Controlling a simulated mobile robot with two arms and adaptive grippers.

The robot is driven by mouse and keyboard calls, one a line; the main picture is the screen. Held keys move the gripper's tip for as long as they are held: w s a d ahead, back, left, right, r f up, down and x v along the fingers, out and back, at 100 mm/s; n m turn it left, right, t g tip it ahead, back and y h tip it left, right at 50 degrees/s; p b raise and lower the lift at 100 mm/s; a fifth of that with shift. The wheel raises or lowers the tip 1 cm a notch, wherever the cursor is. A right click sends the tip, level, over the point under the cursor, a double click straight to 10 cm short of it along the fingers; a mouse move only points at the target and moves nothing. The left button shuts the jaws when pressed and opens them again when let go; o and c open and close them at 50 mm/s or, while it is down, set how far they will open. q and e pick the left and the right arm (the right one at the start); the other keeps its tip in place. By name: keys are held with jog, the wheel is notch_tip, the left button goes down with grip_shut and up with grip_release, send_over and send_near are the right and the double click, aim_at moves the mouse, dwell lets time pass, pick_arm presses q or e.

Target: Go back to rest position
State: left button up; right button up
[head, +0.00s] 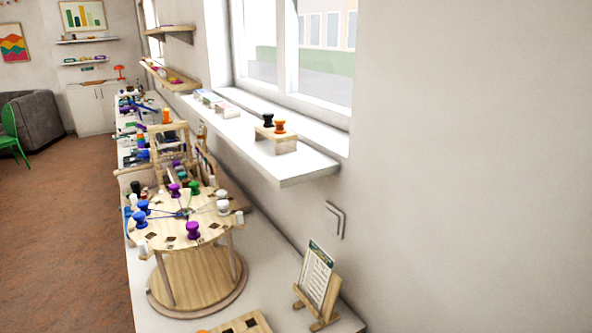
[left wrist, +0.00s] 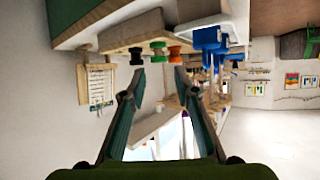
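My left gripper (left wrist: 160,76) shows only in the left wrist view. Its two dark green fingers stand apart with nothing between them, so it is open and empty. That view is upside down. Neither gripper shows in the head view. My right gripper is in no frame.
A round wooden stand (head: 165,233) with several coloured spools stands on the long white table (head: 268,262). A card on a wooden stand (head: 317,279) is at its near right. A white ledge (head: 235,133) bears a block with black and orange spools (head: 279,127). The floor (head: 60,230) at left is clear.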

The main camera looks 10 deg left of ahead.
pick_arm(q)
jog(key=s+d+f+m+g+h, duration=0.1)
jog(key=s+d+f+m+g, duration=0.15)
jog(key=s+f+g, duration=0.7)
jog(key=s+f, duration=0.1)
jog(key=f, duration=1.1)
jog(key=s+f+g, duration=0.1)
jog(key=s+f, duration=0.1)
jog(key=f, duration=1.1)
jog(key=s+a+f+g, duration=0.1)
jog(key=s+a+f, duration=0.1)
jog(key=s+f, duration=1.3)
jog(key=shift+s+a, duration=0.25)
jog(key=shift+s, duration=0.7)
